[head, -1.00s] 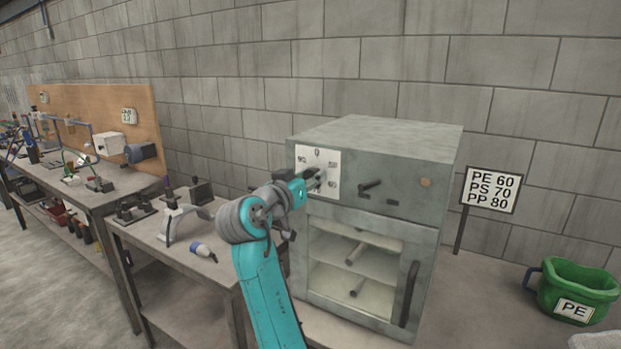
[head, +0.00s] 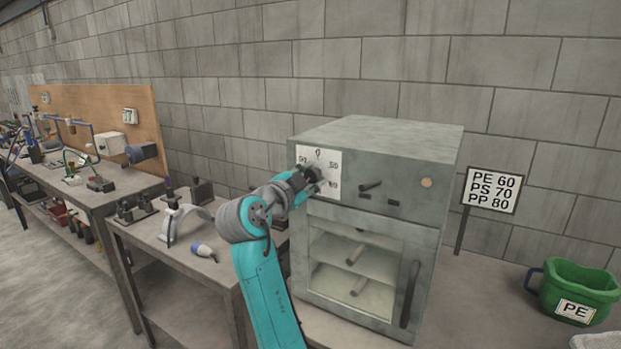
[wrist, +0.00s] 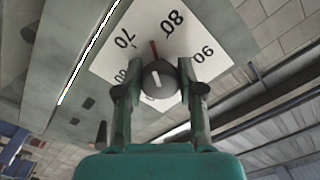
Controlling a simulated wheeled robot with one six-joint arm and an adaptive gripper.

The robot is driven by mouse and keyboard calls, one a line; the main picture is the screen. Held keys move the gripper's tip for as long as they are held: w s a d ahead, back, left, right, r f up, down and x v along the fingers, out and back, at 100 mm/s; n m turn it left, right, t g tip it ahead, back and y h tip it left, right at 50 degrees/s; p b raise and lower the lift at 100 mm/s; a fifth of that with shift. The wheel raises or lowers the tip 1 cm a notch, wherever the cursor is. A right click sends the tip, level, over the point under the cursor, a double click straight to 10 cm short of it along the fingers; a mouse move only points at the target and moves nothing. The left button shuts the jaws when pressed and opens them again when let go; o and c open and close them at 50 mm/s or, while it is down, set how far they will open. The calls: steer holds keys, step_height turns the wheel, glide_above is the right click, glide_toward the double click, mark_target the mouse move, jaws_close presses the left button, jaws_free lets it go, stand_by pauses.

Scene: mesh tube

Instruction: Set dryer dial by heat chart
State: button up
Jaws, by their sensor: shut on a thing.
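The dryer (head: 375,140) is a grey cabinet with a white dial plate (head: 329,190) at its upper left. In the wrist view the plate (wrist: 205,35) carries printed numbers, with 70, 80 and 90 readable and others partly hidden. A dark round knob (wrist: 160,82) with a white line sits between my fingers. A red mark at the knob's edge points between 70 and 80. My gripper (head: 312,178) is at the plate, and its fingers (wrist: 160,75) are shut on the knob. The heat chart (head: 492,190) reads PE 60, PS 70, PP 80.
A green bucket (head: 575,288) labelled PE stands right of the dryer. The dryer's glazed door (head: 350,270) is closed, with a dark handle (head: 410,293) on its right. A bench (head: 150,235) with tools stands left.

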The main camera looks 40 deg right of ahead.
steer(key=m, duration=0.5)
steer(key=shift+f, duration=0.1)
stand_by(0.5)
steer(key=o, duration=1.2)
steer(key=shift+c, duration=0.2)
steer(key=v, duration=1.2)
